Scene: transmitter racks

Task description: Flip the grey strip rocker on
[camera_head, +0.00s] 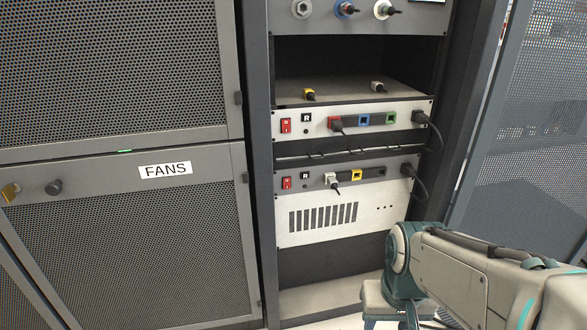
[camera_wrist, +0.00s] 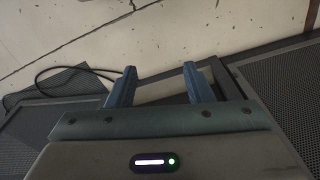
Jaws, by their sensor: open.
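The lower rack unit has a grey strip (camera_head: 400,166) along its top, with a red rocker (camera_head: 287,183) at the strip's left end. The rocker is too small to tell which side is pressed. The upper unit, with a white face (camera_head: 290,142), has a similar red rocker (camera_head: 285,126). My gripper (camera_wrist: 159,78) is open and empty in the wrist view, its two blue fingers apart. In the head view my arm is at the lower right, below and right of the rocker, well apart from it. The fingertips cannot be made out there. No rocker shows in the wrist view.
Black plugs and cables (camera_head: 420,185) stick out at the units' right ends. A white plug (camera_head: 331,181) projects from the grey strip. A perforated FANS door (camera_head: 130,240) stands left, a mesh panel (camera_head: 530,150) right. A dark cable (camera_wrist: 60,68) shows in the wrist view.

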